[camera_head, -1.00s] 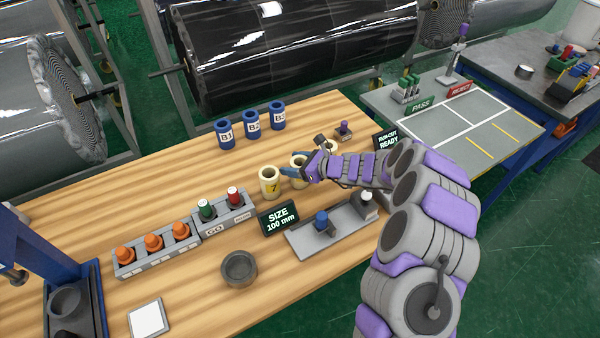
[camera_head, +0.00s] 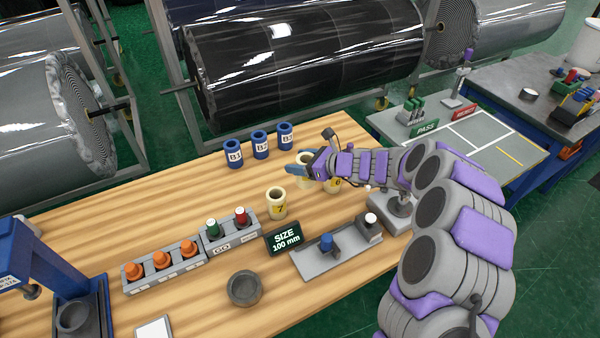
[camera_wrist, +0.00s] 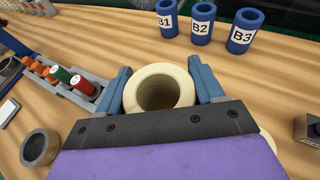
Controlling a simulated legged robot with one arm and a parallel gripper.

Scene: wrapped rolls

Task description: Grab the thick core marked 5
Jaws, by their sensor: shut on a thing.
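My gripper (camera_head: 305,169) is shut on a cream thick-walled core (camera_wrist: 158,72), with one blue finger on each side of it in the wrist view. The held core stands roughly upright, its open top facing the wrist camera. Its marking is hidden, so I cannot read a number on it. It appears raised above the table in the head view. A cream core marked 7 (camera_head: 276,204) stands on the table to the left of my gripper. Another cream core (camera_head: 332,184) stands to the right, partly covered by my arm.
Blue cores B1 (camera_head: 233,153), B2 (camera_head: 260,145) and B3 (camera_head: 285,135) stand behind. The size sign (camera_head: 284,239), a grey tray (camera_head: 335,250) and a rack of orange pieces (camera_head: 162,262) lie in front. A dark ring (camera_head: 244,288) sits on the wooden table.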

